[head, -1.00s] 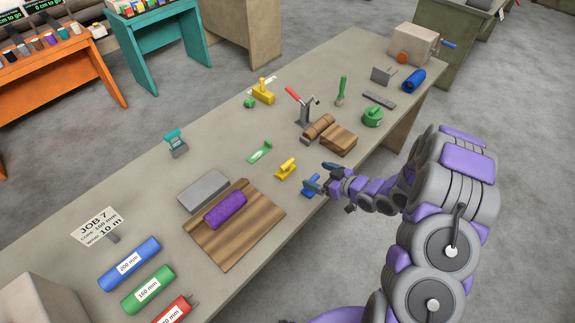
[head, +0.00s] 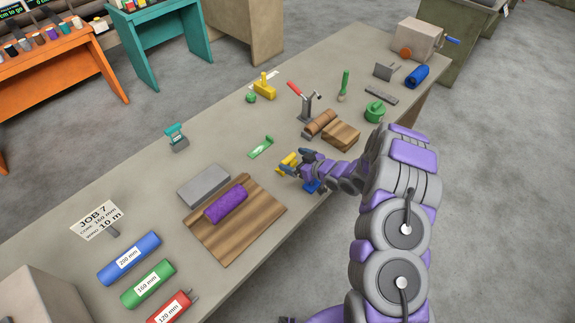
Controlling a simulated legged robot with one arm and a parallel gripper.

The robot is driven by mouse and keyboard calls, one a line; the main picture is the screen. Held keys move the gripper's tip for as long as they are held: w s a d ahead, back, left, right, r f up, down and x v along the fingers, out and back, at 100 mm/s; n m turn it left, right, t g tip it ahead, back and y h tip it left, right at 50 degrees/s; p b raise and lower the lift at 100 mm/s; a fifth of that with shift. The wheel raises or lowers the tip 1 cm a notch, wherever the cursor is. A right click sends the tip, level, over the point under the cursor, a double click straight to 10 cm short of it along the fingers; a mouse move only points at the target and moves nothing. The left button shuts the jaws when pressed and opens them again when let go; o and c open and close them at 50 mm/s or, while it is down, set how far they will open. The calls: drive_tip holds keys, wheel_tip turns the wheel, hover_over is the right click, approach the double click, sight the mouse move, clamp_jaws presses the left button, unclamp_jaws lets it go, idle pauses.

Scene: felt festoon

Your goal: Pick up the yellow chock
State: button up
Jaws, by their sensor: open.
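The yellow chock (head: 288,161) sits on the long workbench, right of the green chock-like piece and partly hidden behind my gripper. My gripper (head: 293,168) is open at the yellow chock, its fingers beside or over it; I cannot tell whether they touch it. A blue chock (head: 312,186) lies just below my gripper, partly covered by it.
A green piece (head: 262,147) lies to the left of the gripper. A wooden board (head: 250,232) with a purple roll (head: 226,204) and a grey block (head: 203,186) are at lower left.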

sight(290, 159)
drive_tip(key=shift+x, duration=1.75)
drive_tip(key=shift+s, duration=0.1)
drive_tip(key=shift+c, duration=0.3)
drive_tip(key=c, duration=1)
